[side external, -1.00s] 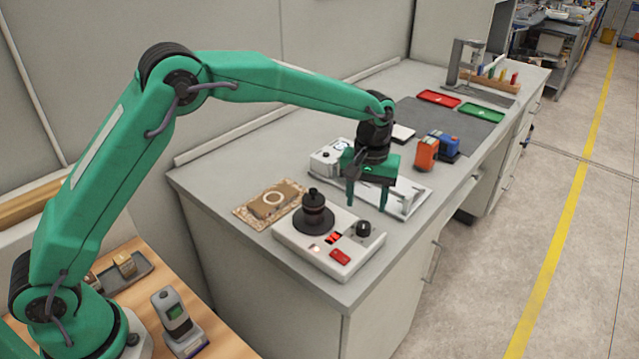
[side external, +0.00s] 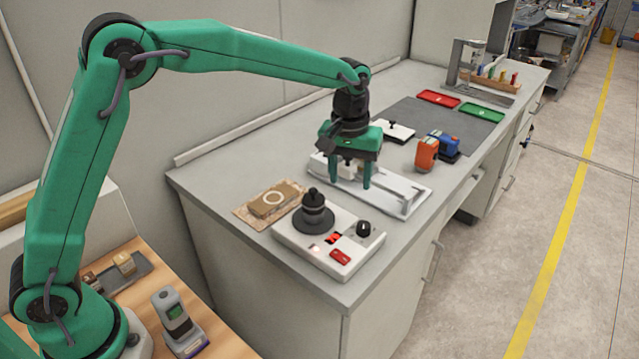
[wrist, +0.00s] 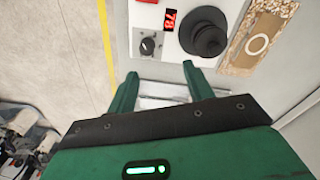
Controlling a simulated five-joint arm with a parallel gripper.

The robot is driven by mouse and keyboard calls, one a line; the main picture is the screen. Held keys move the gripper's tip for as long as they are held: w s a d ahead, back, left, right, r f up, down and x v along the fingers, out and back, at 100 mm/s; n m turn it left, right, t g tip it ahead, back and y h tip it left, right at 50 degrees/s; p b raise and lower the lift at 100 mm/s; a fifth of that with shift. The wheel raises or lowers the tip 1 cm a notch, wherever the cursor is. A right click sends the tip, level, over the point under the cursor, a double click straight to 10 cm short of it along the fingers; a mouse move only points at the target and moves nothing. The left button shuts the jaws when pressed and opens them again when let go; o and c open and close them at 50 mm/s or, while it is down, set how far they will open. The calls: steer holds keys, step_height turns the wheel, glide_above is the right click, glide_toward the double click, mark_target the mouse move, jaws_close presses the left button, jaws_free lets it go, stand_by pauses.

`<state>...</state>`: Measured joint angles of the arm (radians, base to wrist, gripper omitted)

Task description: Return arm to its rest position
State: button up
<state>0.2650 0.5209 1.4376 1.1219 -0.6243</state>
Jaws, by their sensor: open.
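My green gripper (side external: 350,182) hangs fingers down above the white coater (side external: 402,194) on the grey bench in the side view. Its two fingers are apart with nothing between them. In the wrist view my gripper (wrist: 158,88) also shows both fingers spread and empty, with part of the pale coater behind them. The gripper and upper arm hide the coater's back left part in the side view.
A white device (side external: 330,240) with a black knobbed stack and red display stands at the bench's front. Space above the bench is free.

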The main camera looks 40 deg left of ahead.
steer(key=s+a+r+m+t, duration=0.1)
steer(key=s+a+r, duration=0.4)
steer(key=s+r, duration=0.2)
steer(key=s+a+m+t, duration=0.1)
steer(key=s+a, duration=0.2)
steer(key=s, duration=0.4)
steer(key=s+a+m+t, duration=0.1)
steer(key=s+a, duration=0.2)
steer(key=s, duration=0.4)
steer(key=s+a+r+m+t, duration=0.1)
steer(key=s+a, duration=0.2)
steer(key=s, duration=0.5)
steer(key=shift+t, duration=0.4)
